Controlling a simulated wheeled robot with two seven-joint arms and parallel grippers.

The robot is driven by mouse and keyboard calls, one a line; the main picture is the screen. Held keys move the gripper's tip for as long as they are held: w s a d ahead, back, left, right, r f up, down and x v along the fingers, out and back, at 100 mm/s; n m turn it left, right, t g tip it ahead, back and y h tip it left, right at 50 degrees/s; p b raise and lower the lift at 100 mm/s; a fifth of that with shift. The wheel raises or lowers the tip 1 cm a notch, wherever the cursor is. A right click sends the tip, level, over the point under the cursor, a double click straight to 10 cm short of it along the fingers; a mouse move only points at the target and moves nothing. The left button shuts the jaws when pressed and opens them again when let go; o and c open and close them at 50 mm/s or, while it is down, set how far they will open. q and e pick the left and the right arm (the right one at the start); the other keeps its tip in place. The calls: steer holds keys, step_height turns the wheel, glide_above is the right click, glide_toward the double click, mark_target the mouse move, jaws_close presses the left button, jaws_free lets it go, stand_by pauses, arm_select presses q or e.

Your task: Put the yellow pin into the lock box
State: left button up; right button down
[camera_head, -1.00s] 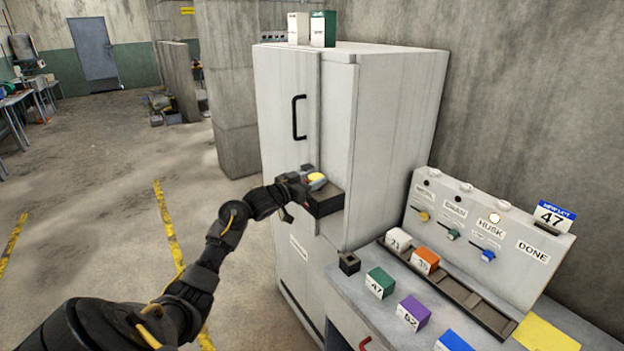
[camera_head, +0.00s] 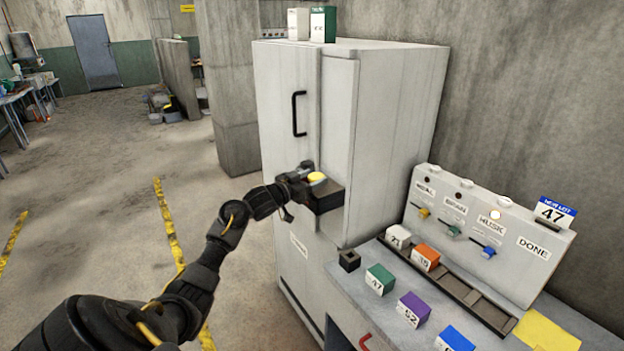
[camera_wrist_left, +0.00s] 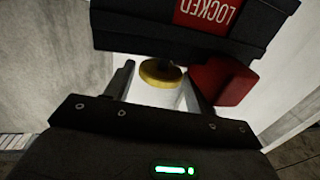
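The yellow pin shows as a round yellow head, at the top of the black lock box in the head view (camera_head: 317,177) and between my fingers in the left wrist view (camera_wrist_left: 160,73). Its shaft is hidden. The black lock box (camera_head: 327,197) is on the front of the tall cabinet; in the left wrist view (camera_wrist_left: 130,32) it carries a red "LOCKED" label, with a red block beside it. My left gripper (camera_head: 307,172) is at the box. Its fingers (camera_wrist_left: 160,82) stand either side of the yellow head, with narrow gaps showing. My right gripper is not in view.
The tall white cabinet (camera_head: 390,130) has a black handle. On its right, a counter (camera_head: 345,290) holds several coloured, numbered blocks, a small black holder (camera_head: 349,261) and a panel with switches (camera_head: 480,235). Open floor (camera_head: 110,180) lies to the left.

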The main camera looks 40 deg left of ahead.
arm_select(q)
steer(key=shift+s+p, duration=0.45)
steer(key=shift+s, duration=0.05)
steer(key=shift+s+a+p, duration=0.15)
steer(key=shift+s+p, duration=0.5)
steer(key=shift+s, duration=0.45)
steer(key=shift+s+a+p, duration=0.1)
steer(key=shift+s+p, duration=0.55)
steer(key=shift+s, duration=0.45)
steer(key=s+p, duration=0.1)
steer(key=s, duration=0.1)
steer(key=s+p, duration=0.1)
steer(key=s, duration=0.2)
steer(key=shift+s+a+p, duration=0.3)
steer(key=shift+p, duration=0.1)
